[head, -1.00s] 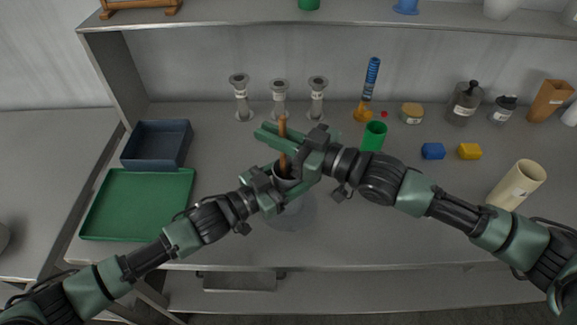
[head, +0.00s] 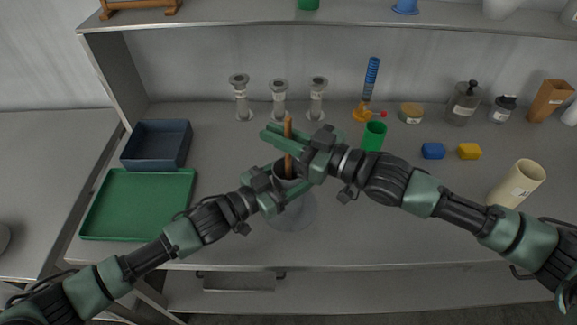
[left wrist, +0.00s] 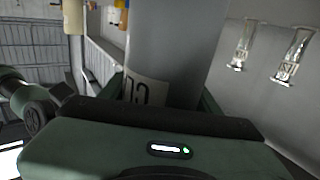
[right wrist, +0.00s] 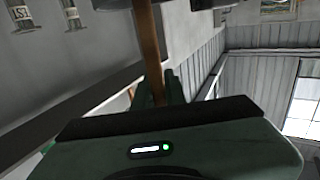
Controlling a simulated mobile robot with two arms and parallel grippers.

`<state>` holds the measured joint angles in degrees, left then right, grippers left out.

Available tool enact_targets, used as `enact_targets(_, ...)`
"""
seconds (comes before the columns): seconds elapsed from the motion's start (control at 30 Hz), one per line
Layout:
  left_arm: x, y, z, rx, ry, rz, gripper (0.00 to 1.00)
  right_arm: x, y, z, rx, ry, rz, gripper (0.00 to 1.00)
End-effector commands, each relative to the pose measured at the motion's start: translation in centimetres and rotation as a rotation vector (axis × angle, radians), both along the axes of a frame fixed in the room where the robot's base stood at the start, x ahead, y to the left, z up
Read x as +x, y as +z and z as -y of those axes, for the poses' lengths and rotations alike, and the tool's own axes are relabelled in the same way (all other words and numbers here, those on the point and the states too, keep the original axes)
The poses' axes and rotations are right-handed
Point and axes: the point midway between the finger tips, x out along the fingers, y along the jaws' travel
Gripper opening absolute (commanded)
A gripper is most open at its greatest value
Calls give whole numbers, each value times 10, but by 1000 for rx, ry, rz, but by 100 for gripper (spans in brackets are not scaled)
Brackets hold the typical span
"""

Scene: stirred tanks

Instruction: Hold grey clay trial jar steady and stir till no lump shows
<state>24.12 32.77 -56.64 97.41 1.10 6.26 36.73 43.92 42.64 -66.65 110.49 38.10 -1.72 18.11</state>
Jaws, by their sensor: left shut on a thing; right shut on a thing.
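A grey jar (head: 288,172) stands on the worktop at the centre, mostly hidden by my grippers. In the left wrist view the grey jar (left wrist: 178,50) fills the middle, with a white label. My left gripper (head: 278,190) is shut on the jar's side. A brown wooden stirring stick (head: 288,133) stands nearly upright in the jar mouth. My right gripper (head: 287,146) is shut on the stick above the jar. The stick also shows between the fingers in the right wrist view (right wrist: 149,50). The clay inside is hidden, so I cannot tell if lumps show.
A green tray (head: 138,205) and dark blue bin (head: 157,145) lie left. Several glass-like stands (head: 279,98) are behind. A green cup (head: 373,137), blue block (head: 433,151), yellow block (head: 469,151) and cream cylinder (head: 517,184) stand right. The front worktop is clear around a round grey disc (head: 292,215).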

Motion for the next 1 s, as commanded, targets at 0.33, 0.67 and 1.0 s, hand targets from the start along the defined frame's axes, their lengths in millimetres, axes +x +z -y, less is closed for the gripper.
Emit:
enact_targets(0.33, 0, 0, 0, 1, 0, -1, 18, 0, 27, 0, 1, 1, 4, 0)
enact_targets(0.67, 0, 0, 0, 1, 0, -1, 18, 0, 53, 0, 1, 1, 3, 0)
enact_targets(1.0, 0, 0, 0, 1, 0, -1, 18, 0, 80, 0, 1, 0, 3, 0)
